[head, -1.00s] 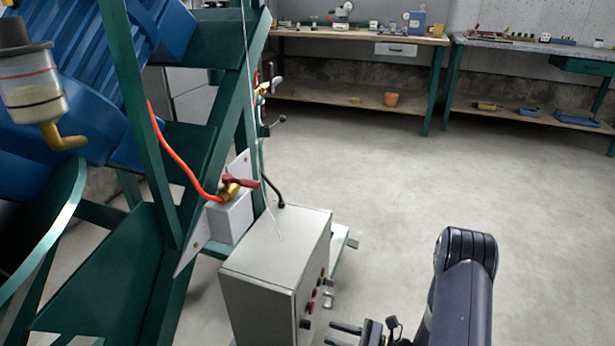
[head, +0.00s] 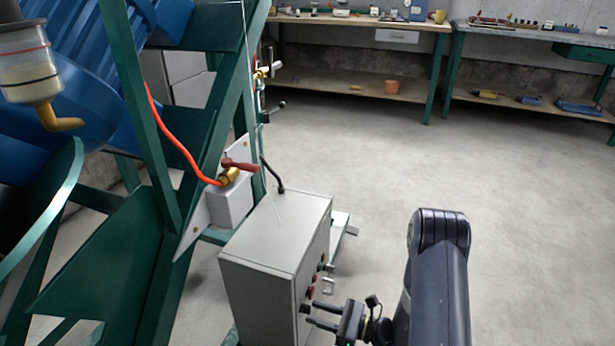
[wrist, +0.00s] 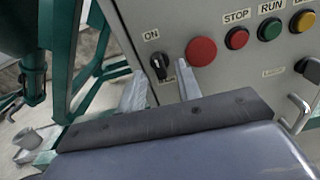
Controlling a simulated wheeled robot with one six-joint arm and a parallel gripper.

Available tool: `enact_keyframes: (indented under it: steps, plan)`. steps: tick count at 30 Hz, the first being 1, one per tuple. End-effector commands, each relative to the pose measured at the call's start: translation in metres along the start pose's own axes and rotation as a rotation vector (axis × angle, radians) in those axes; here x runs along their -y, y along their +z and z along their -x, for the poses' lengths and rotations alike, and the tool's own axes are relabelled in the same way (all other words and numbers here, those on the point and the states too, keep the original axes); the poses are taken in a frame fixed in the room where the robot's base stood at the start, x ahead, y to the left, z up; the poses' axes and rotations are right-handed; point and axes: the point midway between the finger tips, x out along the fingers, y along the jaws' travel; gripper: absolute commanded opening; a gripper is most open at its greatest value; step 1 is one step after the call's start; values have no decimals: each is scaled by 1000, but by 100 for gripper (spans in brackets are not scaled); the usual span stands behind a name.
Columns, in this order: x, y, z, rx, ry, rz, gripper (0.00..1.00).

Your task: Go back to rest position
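My gripper (head: 309,314) is at the front panel of the grey control box (head: 275,235), at the lower middle of the head view. In the wrist view its two fingers (wrist: 161,75) are apart, with nothing held between them. The black rotary switch (wrist: 159,67) marked ON appears between the fingertips in that view. I cannot tell how far the tips are from the panel or whether they touch it. A red button (wrist: 201,51) is just right of the right finger.
STOP (wrist: 236,38), green RUN (wrist: 270,29) and yellow (wrist: 303,21) buttons line the panel. A metal handle (wrist: 299,112) sticks out at right. The green frame (head: 150,150) stands left of the box. Open floor (head: 400,160) reaches to the workbenches (head: 360,20).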

Motion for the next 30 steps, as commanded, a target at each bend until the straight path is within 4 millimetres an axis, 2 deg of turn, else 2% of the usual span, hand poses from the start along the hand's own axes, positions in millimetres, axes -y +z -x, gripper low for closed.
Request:
enact_keyframes:
  steps: [2,30]
  plan:
    - [-1,-1,-14,1,5,2,33]
    - [1,0,-11,0,-1,792,33]
